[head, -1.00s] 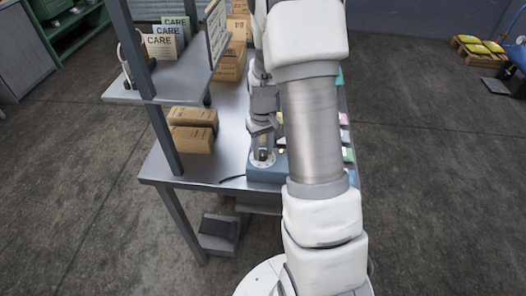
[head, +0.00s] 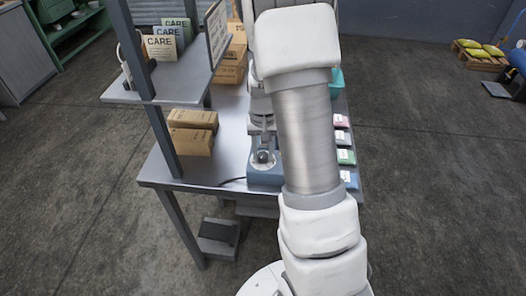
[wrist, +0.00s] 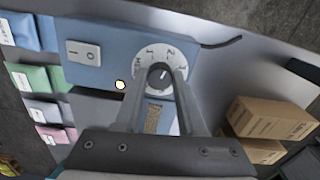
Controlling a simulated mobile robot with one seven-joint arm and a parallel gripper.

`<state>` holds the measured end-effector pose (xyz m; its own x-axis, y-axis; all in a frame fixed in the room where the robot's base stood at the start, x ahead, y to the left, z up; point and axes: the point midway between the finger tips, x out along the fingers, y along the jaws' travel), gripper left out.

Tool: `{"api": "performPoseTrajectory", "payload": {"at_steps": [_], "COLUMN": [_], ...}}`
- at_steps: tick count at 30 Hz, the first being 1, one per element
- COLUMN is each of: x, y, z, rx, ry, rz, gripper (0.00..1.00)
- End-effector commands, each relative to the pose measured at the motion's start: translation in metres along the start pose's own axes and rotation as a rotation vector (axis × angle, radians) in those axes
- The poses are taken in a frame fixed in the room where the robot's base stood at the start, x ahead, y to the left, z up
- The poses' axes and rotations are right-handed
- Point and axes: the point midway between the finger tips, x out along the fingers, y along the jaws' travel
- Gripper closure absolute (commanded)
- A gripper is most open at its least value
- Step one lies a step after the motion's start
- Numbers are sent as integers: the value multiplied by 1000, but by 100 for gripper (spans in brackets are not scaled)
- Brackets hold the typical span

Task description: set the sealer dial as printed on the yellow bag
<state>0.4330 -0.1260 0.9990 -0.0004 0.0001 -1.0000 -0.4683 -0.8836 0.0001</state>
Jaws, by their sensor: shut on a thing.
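The blue sealer (wrist: 85,70) stands on the metal bench and also shows in the head view (head: 262,178). Its white dial (wrist: 150,58) carries printed marks around a grey knob (wrist: 160,76). My gripper (wrist: 160,80) is shut on the knob, one finger on each side. The knob's pale pointer line points up and slightly right; the exact mark is hard to read. In the head view my gripper (head: 264,152) is over the dial, partly hidden by my arm. I cannot make out a yellow bag on the bench or its print.
Blue, green and pink labelled bags (wrist: 42,78) lie beside the sealer. Cardboard boxes (head: 192,130) stand on the bench left of it. A raised shelf (head: 135,92) holds CARE cards. A pallet with yellow sacks (head: 482,48) stands far right on the floor.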

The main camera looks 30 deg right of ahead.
Motion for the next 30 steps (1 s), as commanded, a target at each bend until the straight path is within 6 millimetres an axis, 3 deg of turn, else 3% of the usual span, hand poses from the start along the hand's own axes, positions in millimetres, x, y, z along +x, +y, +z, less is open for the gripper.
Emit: {"api": "performPoseTrajectory", "payload": {"at_steps": [7,8,13,23,30], "x": [-1,-1,0,-3,-40], "y": [0,0,0,0,-1], "z": [0,0,0,0,-2], "rx": [-1,-1,-2,-2,-4], "ry": [1,1,1,1,7], "rz": [0,0,0,0,-2], "gripper": [100,59,31,31,31]}}
